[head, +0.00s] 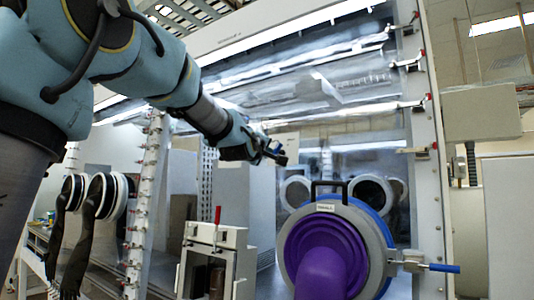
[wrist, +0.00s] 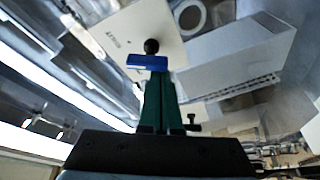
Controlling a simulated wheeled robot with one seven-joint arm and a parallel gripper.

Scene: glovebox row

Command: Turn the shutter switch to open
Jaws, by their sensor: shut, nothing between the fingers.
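A dark round knob (wrist: 151,46) shows just past the tips, against a pale plate (wrist: 118,40) with small lettering too blurred to read. I cannot tell whether the tips touch the knob. No part is clearly labelled as the shutter switch, and its setting cannot be read.
A purple glove port (head: 326,245) with a black handle and a blue side lever (head: 445,268) stands at lower right. A white box with a red lever (head: 217,215) sits left of it. Black gloves (head: 78,245) hang at far left.

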